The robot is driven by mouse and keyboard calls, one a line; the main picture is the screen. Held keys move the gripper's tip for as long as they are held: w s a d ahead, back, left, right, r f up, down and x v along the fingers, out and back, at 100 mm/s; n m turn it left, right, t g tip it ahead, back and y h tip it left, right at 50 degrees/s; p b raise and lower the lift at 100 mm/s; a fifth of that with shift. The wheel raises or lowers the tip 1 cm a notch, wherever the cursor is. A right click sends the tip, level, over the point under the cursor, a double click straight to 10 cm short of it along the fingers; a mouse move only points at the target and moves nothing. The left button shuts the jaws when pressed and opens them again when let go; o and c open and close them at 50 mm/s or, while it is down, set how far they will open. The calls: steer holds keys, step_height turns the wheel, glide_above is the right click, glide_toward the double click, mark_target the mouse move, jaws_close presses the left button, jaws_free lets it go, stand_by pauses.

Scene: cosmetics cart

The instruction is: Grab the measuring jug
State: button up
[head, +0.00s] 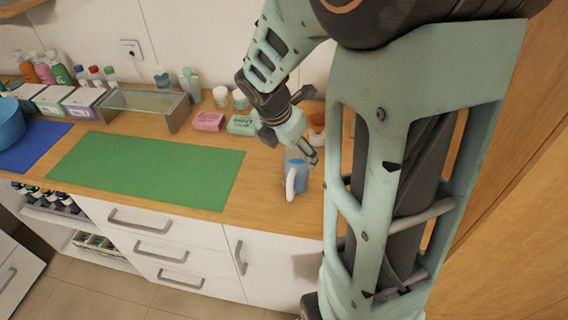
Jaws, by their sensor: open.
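The measuring jug (300,176) stands upright on the wooden counter near its front right edge. It is translucent blue-grey with a white handle that faces the front. My gripper (309,157) is open and is directly above the jug, with its fingers at the height of the jug's rim. The fingers and the arm hide part of the jug's top. I cannot tell whether a finger touches it.
A green mat (146,170) lies left of the jug. An orange-brown container (317,124) is close behind my gripper.

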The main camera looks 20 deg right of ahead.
mark_target(294, 160)
steer(key=b+x, duration=0.4)
steer(key=shift+s+a+f, duration=0.1)
steer(key=shift+f, duration=0.2)
jaws_close()
stand_by(0.5)
